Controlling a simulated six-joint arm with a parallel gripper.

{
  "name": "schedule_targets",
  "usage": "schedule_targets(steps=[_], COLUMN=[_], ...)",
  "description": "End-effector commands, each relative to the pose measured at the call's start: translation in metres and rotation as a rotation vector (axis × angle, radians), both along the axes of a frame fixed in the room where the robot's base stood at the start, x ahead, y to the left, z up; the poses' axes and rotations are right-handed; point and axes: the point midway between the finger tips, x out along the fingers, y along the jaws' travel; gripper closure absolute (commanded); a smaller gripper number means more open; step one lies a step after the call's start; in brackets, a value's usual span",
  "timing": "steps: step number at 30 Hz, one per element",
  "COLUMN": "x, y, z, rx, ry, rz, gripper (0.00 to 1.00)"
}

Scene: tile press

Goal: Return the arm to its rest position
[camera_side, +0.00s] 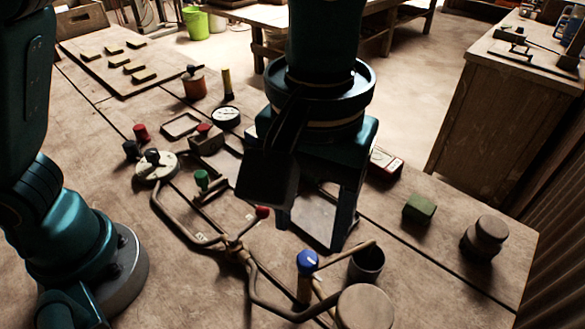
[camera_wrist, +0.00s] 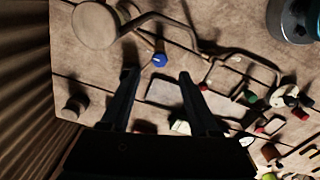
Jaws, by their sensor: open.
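My gripper (camera_side: 311,232) points down over the wooden workbench (camera_side: 75,225), right of centre in the side view. Its two dark fingers stand well apart. In the wrist view my gripper (camera_wrist: 157,75) shows both fingers spread with nothing between them but a pale flat plate (camera_wrist: 172,92) on the bench beyond. Whether the fingertips touch the bench cannot be told. The plate is partly hidden behind my gripper in the side view.
A bent-pipe frame with a blue-capped post (camera_side: 307,263) and a dark cup (camera_side: 367,263) stands in front of my gripper. A green block (camera_side: 419,208) and round knob (camera_side: 485,237) lie right. Gauges, knobs and a tile board (camera_side: 112,72) lie left.

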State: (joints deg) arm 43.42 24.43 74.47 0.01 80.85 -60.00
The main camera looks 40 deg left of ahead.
Motion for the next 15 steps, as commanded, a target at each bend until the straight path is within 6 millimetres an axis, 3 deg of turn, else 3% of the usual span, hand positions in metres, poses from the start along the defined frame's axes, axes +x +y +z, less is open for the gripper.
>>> schedule_targets(steps=[4,7,15], x=[0.018,0.023,0.009], y=[0.025,0.056,0.138], z=[0.027,0.046,0.066], rx=[-0.050,-0.080,-0.113], ry=[-0.059,-0.105,-0.271], rz=[0.098,0.179,0.213], gripper=[0.39,0.39,0.39])
